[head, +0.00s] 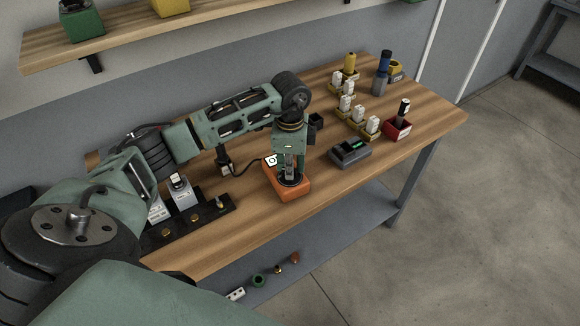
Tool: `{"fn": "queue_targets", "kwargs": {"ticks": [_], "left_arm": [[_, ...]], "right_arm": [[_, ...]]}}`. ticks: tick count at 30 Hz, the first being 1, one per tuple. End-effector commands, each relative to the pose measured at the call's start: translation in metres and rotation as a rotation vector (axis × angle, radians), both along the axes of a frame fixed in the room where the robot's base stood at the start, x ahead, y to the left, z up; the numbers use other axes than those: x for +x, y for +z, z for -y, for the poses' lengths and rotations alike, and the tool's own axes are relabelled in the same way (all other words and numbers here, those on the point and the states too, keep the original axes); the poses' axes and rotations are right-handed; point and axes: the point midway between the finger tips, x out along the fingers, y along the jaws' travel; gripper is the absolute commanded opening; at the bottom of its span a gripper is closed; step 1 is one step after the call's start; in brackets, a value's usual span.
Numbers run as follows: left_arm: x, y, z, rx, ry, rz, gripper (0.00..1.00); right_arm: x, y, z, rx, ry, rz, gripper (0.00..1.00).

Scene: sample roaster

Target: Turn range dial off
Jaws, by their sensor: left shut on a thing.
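An orange meter-like box (297,193) lies on the wooden workbench (262,225) near its front edge. A dark round part, apparently the range dial (291,183), shows on its top face. My left gripper (290,177) points straight down over the box and is shut on the dial, which its fingers mostly hide. The dial's setting cannot be read. A white tag or small panel (271,160) with a dark ring stands at the box's back left. My right gripper is not in view.
A dark grey device (349,153) with a green display stands right of the box. Small yellow holders, a red holder (397,129) and bottles stand at the back right. A black rack (205,222) is at left. Small parts lie on the lower shelf (340,232).

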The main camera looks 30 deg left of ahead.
Motion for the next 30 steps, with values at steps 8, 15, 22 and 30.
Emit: {"fn": "queue_targets", "kwargs": {"ticks": [8,15,22,30], "left_arm": [[0.0002,0.0003,0.0,0.0,0.028,0.0,0.0],[0.0002,0.0003,0.0,0.0,0.027,0.0,0.0],[0.0001,0.0003,0.0,0.0,0.027,0.0,0.29],[0.0001,0.0002,0.0,0.0,0.026,0.0,0.32]], "right_arm": [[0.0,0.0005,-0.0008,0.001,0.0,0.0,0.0],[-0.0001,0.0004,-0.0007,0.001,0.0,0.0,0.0],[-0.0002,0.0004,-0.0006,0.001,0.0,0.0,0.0],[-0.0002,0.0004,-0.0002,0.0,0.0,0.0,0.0]]}}
